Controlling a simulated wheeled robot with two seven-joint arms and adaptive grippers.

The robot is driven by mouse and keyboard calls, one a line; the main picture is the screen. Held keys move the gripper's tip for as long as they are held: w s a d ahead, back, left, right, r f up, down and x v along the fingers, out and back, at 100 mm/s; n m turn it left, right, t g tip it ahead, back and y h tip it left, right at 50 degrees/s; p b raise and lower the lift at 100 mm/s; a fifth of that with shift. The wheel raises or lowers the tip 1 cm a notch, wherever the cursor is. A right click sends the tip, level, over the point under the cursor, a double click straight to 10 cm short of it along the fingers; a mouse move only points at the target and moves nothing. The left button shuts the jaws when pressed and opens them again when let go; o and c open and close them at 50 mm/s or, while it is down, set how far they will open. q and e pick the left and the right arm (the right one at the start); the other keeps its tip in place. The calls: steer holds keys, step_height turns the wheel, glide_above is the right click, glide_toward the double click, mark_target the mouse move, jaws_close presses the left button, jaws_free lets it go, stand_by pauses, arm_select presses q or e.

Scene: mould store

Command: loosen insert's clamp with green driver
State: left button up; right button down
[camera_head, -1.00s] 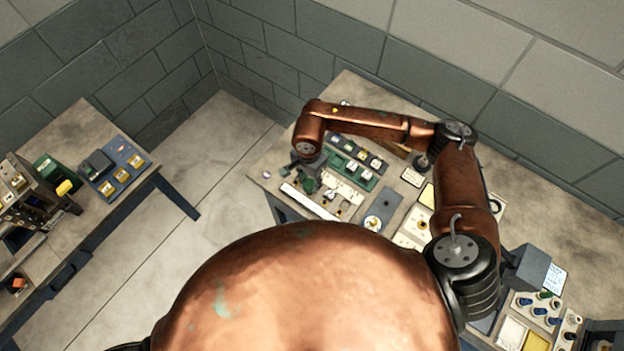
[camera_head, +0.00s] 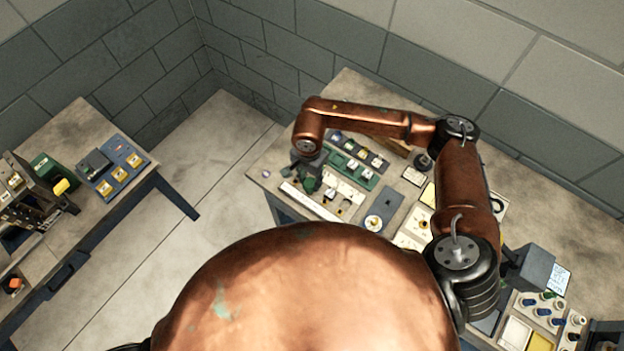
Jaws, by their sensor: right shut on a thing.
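My right arm reaches over the back bench. Its gripper (camera_head: 308,172) points down at the bench's left part and is small and dark in the view. It is shut on a green thing (camera_head: 310,185), which looks like the green driver; only a little of it shows. The driver's tip is hidden, so I cannot tell what it touches. A cream plate (camera_head: 344,198) with dark openings and small fittings lies just right of the gripper. I cannot make out the insert or its clamp for certain. My left gripper is not in view.
A green tray (camera_head: 366,176) with several small parts lies behind the cream plate. A grey plate (camera_head: 386,205) with a round fitting is to its right. A grey box (camera_head: 534,268) stands farther right. The left bench (camera_head: 90,118) holds a blue board (camera_head: 128,160).

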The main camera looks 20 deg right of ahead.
steer(key=shift+n+b, duration=1.35)
steer(key=shift+n, duration=0.05)
steer(key=shift+f+n+b, duration=0.2)
steer(key=shift+n+b, duration=1.2)
steer(key=shift+b, duration=0.3)
steer(key=shift+n+b, duration=0.45)
steer(key=shift+n, duration=0.05)
steer(key=shift+r, duration=0.1)
